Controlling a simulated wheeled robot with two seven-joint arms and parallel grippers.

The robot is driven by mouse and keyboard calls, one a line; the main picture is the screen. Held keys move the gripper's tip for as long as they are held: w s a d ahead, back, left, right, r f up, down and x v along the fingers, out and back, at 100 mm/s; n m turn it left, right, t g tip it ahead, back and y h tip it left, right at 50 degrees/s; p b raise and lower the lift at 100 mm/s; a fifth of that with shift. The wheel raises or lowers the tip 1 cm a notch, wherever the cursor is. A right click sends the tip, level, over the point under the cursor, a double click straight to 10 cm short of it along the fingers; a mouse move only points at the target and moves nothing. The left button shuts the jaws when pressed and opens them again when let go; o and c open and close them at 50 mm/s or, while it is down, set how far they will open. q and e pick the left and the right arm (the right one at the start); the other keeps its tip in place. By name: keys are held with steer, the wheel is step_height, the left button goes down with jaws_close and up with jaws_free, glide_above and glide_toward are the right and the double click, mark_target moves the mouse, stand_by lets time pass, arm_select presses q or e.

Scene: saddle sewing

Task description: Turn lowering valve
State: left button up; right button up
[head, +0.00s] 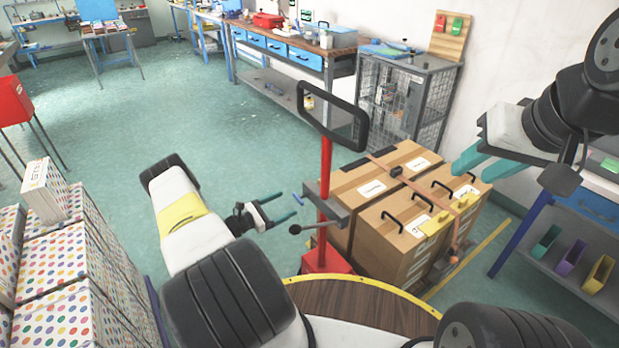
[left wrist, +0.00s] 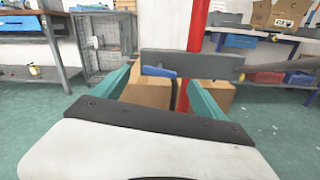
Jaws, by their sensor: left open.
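A red lifting post (head: 326,165) with a black-framed handle stands on a red base. A grey block (head: 327,203) is fixed across the post. A small blue lever (head: 297,198) sticks out of the block, probably the lowering valve; it also shows in the left wrist view (left wrist: 158,71). A dark lever with a round knob (head: 312,227) sticks out below it. My left gripper (head: 288,207) is open and empty, pointing at the block. In the left wrist view the blue lever appears between its fingers (left wrist: 157,82); contact cannot be told. My right gripper (head: 500,176) is open and empty, away from the post.
Strapped cardboard boxes (head: 398,208) stand right behind the post. A round wooden top with a yellow rim (head: 355,284) lies in front. Dotted boxes (head: 70,268) are stacked at left. A wire cage (head: 404,97) and workbench stand behind. Open floor (head: 180,105) lies beyond my left arm.

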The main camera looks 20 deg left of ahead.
mark_target(297, 199)
arm_select(q)
steer(key=x, duration=0.7)
steer(key=c, duration=1.4)
steer(key=shift+o, duration=0.2)
